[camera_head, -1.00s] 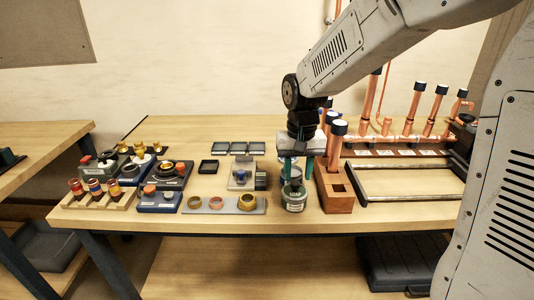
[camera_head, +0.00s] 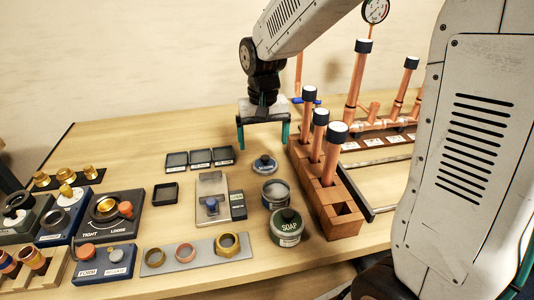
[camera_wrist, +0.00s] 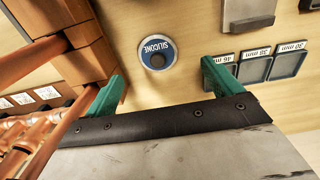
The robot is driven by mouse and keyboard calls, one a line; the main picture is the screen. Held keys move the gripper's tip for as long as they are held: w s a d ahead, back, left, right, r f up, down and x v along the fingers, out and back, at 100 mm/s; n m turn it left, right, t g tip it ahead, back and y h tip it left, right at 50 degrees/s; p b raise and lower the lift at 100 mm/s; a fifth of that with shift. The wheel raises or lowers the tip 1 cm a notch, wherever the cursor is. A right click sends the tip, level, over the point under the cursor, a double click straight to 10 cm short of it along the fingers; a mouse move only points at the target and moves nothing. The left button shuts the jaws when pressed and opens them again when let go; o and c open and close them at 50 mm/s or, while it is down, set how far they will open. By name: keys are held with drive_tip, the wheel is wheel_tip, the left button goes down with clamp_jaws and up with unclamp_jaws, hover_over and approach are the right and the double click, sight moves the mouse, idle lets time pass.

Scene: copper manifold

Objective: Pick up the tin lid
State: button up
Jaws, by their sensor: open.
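The tin lid (camera_head: 264,164) is a small round blue-grey disc with a raised knob, lying flat on the table behind an open grey tin (camera_head: 276,193). In the wrist view the lid (camera_wrist: 156,54) reads SILICONE and lies beyond the gap between the fingers. My gripper (camera_head: 263,138) has two green fingers spread wide and is empty. It hangs above the table around the lid's far side, apart from it. The fingers also show in the wrist view (camera_wrist: 163,88). A green tin marked SOAP (camera_head: 287,226) stands in front of the open tin with its lid on.
A wooden block (camera_head: 327,194) holding upright copper pipes stands close right of the lid. A grey plate stand (camera_head: 212,188) and a dark gauge (camera_head: 238,205) are to the left. Small labelled trays (camera_head: 200,158) lie at the back left. Bare table lies behind the lid.

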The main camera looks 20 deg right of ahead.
sight(266, 159)
drive_tip(key=f, duration=0.7)
drive_tip(key=shift+d+f, duration=0.25)
drive_tip(key=shift+f, duration=0.15)
drive_tip(key=shift+s, duration=0.1)
drive_tip(key=c, duration=1)
